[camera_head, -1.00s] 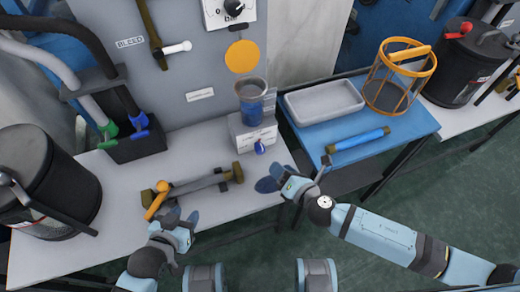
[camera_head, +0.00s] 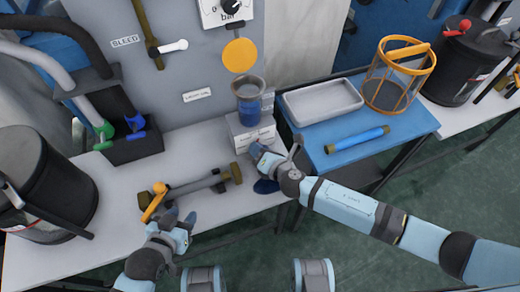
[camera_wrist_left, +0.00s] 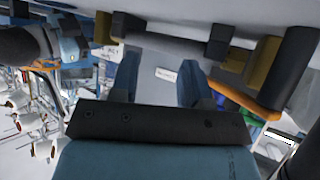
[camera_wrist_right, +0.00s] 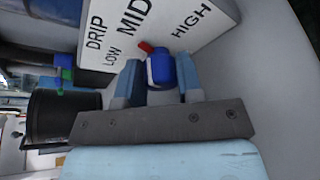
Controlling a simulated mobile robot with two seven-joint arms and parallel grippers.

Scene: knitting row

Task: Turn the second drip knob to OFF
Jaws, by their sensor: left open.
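A blue knob (camera_wrist_right: 161,70) with a red pointer (camera_wrist_right: 145,46) sits on a white panel (camera_wrist_right: 222,18) marked DRIP, LOW, MID and HIGH in the right wrist view. The pointer tilts up and left, roughly toward LOW and MID; no OFF mark shows. My right gripper (camera_head: 262,168) is at the front of the white block (camera_head: 240,133) under the blue-filled cup, and hides the knob in the head view. Its fingers are spread, one on each side of the knob; contact is unclear. My left gripper (camera_head: 178,218) is open and empty at the table's front edge.
A dark pipe piece (camera_head: 195,187) with an orange handle (camera_head: 153,202) lies near my left gripper. A blue-filled cup (camera_head: 248,105) stands on the block. A blue side table (camera_head: 400,122) holds a grey tray (camera_head: 322,102), a blue tube (camera_head: 357,140) and an orange cage (camera_head: 425,67).

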